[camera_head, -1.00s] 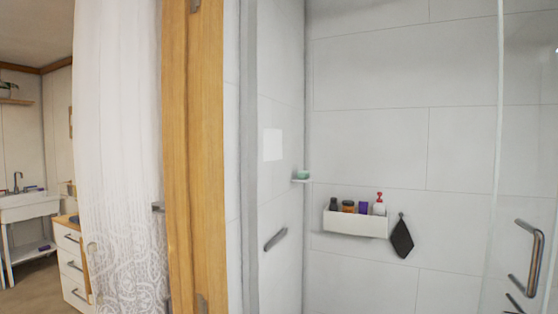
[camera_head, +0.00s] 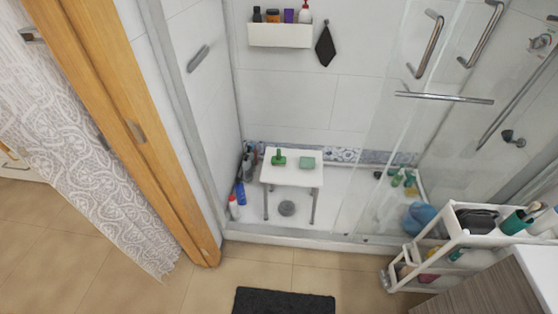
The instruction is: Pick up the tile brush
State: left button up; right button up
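A small green object with a raised part on top (camera_head: 279,158), which looks like the tile brush, lies on the left of a white shower stool (camera_head: 294,173). It is too small to be sure. A paler green block (camera_head: 310,162) lies to its right on the same seat. Neither of my grippers is in view.
The stool stands in a shower behind a low white sill (camera_head: 300,240) and glass panels. Bottles (camera_head: 240,192) stand left of it. A white cart (camera_head: 448,235) stands at the right. A dark mat (camera_head: 284,302) lies in front on open tan floor.

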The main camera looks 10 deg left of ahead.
aim_at(278, 159)
jog(key=i, duration=1.55)
